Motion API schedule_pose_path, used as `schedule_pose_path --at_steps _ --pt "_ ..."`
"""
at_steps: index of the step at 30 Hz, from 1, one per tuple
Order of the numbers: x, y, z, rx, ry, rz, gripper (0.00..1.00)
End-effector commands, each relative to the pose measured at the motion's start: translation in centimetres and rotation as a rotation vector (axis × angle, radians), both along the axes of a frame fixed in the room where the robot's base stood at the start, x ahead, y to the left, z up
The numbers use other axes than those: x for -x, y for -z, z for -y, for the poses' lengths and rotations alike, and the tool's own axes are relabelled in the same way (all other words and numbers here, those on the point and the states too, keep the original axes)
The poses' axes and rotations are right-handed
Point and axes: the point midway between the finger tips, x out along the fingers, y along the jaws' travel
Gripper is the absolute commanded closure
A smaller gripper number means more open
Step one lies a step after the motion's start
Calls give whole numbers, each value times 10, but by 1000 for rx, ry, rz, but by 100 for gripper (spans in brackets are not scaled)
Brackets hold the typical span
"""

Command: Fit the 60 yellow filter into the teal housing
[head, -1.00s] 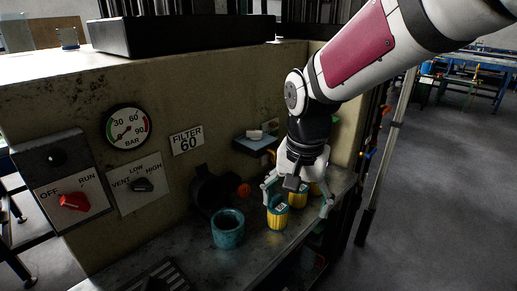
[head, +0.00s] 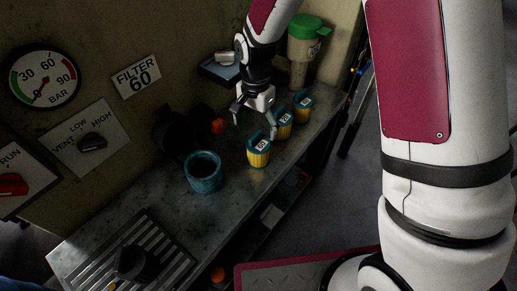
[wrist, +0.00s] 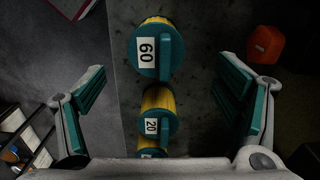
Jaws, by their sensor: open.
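The yellow filter labelled 60 (head: 258,152) stands on the bench with its teal cap up, nearest the housing in its row. In the wrist view the 60 filter (wrist: 158,48) shows its label and cap handle ahead of the fingers. The teal housing (head: 204,174) is an open-topped cup on the bench, left of the 60 filter, and looks empty. My gripper (head: 255,122) is open and empty above the row. In the wrist view its fingers (wrist: 158,105) straddle the line of filters, with the filter labelled 20 (wrist: 156,112) between them.
More yellow filters (head: 302,106) stand behind the 60 one. A green-lidded container (head: 306,45) is at the bench's far end. A dark round fitting (head: 172,128) stands behind the housing. A slotted grate (head: 130,258) lies at the near end. A sign (head: 136,76) reads FILTER 60.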

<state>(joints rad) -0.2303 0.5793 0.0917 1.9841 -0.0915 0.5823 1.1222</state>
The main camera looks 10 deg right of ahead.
Motion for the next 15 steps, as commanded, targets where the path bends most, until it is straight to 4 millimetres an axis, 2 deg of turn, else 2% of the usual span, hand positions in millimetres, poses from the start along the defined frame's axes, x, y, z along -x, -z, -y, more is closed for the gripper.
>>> schedule_pose_path --at_steps 3,10,15 --pt "1 13 0 0 1 -1 15" --pt "2 28 2 0 2 -3 15" --pt "5 51 4 0 2 -3 15"
